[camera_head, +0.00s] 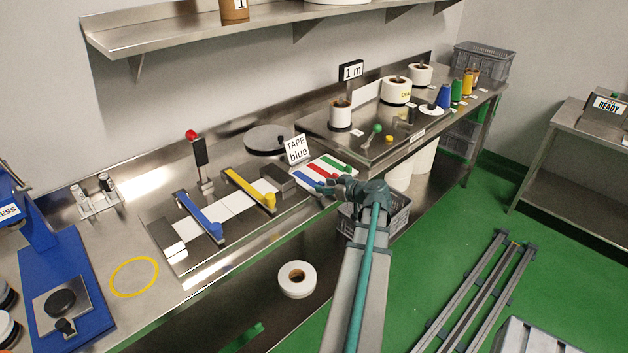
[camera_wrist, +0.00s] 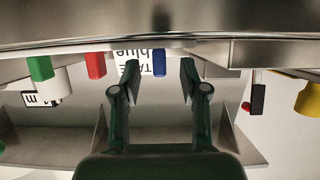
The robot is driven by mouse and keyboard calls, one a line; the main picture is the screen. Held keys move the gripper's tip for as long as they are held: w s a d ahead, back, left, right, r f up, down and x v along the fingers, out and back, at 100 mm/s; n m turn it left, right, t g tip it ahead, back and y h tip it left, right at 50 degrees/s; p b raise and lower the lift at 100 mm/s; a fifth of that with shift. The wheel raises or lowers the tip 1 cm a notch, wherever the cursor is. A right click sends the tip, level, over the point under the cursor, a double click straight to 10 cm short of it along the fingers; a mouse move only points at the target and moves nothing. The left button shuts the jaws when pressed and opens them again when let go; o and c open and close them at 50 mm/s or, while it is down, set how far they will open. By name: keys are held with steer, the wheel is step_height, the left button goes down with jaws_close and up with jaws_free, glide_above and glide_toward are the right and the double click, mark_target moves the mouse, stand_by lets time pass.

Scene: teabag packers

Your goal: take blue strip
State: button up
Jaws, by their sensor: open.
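The blue strip (camera_head: 307,174) lies at the left end of a row of coloured strips on a white board (camera_head: 343,160), beside the "TAPE blue" sign (camera_head: 297,150). In the wrist view, which looks inverted, the blue strip's end (camera_wrist: 158,62) shows between and beyond my fingertips. My gripper (camera_head: 326,187) is at the bench's front edge, close to the strips. Its two fingers (camera_wrist: 159,78) are apart, with nothing seen held between them. Part of the board is hidden behind my gripper in the head view.
A red strip end (camera_wrist: 96,65) and a green one (camera_wrist: 40,68) are beside the blue one. A dark grey block (camera_head: 279,178) stands left of the board. A grey crate (camera_head: 395,215) is below the bench. The green floor in front is mostly free.

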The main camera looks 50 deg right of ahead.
steer(key=shift+x, duration=1.2)
steer(key=c, duration=0.6)
steer(key=shift+r, duration=0.15)
